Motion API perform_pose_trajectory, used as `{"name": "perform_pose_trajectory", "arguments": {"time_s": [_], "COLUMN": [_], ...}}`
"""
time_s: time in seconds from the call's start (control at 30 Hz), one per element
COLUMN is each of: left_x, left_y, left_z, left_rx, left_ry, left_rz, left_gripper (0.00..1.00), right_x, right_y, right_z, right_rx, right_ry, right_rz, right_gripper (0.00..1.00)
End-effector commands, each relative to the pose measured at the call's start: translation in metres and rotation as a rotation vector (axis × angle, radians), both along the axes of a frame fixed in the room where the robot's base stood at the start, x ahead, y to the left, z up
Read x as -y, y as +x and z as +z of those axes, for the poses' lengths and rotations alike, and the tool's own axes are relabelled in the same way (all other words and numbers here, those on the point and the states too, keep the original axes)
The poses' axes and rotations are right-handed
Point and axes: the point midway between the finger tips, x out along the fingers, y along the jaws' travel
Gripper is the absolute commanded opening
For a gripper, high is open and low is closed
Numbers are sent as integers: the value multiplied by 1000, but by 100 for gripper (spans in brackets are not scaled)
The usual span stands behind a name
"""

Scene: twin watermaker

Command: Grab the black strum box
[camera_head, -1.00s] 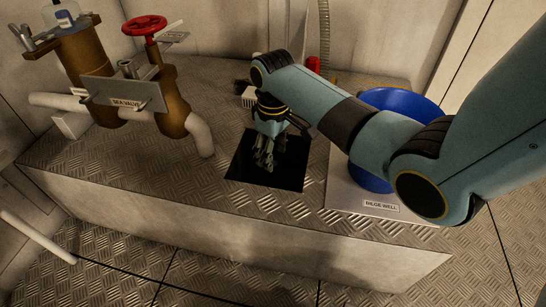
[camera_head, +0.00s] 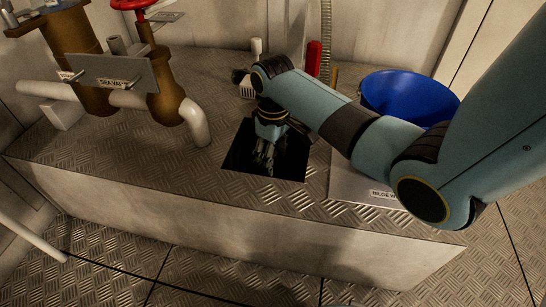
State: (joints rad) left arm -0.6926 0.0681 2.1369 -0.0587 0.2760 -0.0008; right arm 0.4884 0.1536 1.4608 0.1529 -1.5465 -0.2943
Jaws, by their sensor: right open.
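My right gripper (camera_head: 265,157) points down over the black square opening (camera_head: 292,166) in the checker-plate top. Its fingertips show against the dark opening, and I see nothing held between them. The gripper is open. I cannot make out a black strum box for certain; the inside of the opening is too dark to read. A small dark object (camera_head: 238,76) and a pale slotted piece (camera_head: 247,89) sit behind my right wrist, partly hidden by it. My left gripper is not in view.
A sea valve (camera_head: 165,85) with bronze bodies and a white pipe stands at left. A blue bucket (camera_head: 415,95) sits at right behind my arm, near the bilge well plate (camera_head: 350,178). A red cylinder (camera_head: 313,58) stands behind. The front plate top is clear.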

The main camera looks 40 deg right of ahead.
Motion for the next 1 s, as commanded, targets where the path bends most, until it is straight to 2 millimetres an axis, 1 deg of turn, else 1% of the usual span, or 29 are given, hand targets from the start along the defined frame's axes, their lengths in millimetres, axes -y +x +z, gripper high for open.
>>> {"name": "perform_pose_trajectory", "arguments": {"time_s": [0.17, 0.57, 0.6, 1.0], "left_x": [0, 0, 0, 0], "left_y": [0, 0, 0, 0], "left_z": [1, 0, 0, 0], "left_rx": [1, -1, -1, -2], "left_ry": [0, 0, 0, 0], "left_rz": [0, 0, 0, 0], "left_gripper": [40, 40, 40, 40], "right_x": [0, 0, 0, 0], "right_y": [0, 0, 0, 0], "right_z": [1, 0, 0, 1], "right_rx": [1, 1, 1, 1], "right_ry": [0, 0, 0, 0], "right_rz": [0, 0, 0, 0], "right_gripper": [53, 1, 0, 0]}}
